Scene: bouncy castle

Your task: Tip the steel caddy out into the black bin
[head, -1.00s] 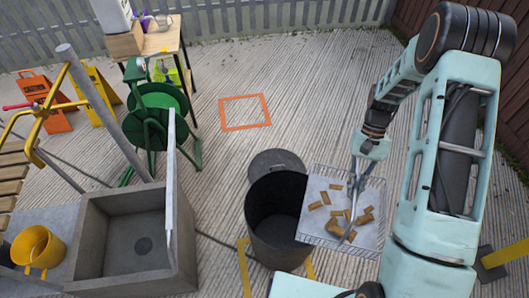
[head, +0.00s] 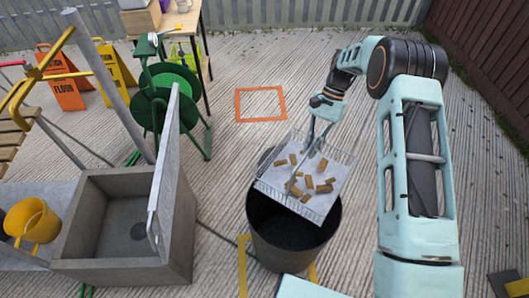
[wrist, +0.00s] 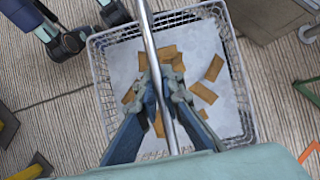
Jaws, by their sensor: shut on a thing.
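The steel caddy (head: 328,205) is a wire basket with a pale floor and several brown blocks (head: 310,183) in it. It hangs over the far part of the black bin (head: 290,255) and looks tilted, with its near edge lower in the head view. My gripper (head: 310,150) is shut on the caddy's handle. In the wrist view my gripper (wrist: 162,85) grips the steel handle bar (wrist: 151,45), with the caddy (wrist: 242,75) and brown blocks (wrist: 213,68) below. The bin's open mouth is partly hidden under the caddy.
A grey stone sink (head: 120,268) stands left of the bin, with a yellow bucket (head: 35,222) beside it. A green hose reel (head: 172,100) stands behind. An orange square (head: 260,119) marks clear decking. Yellow marking (head: 243,265) lies by the bin.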

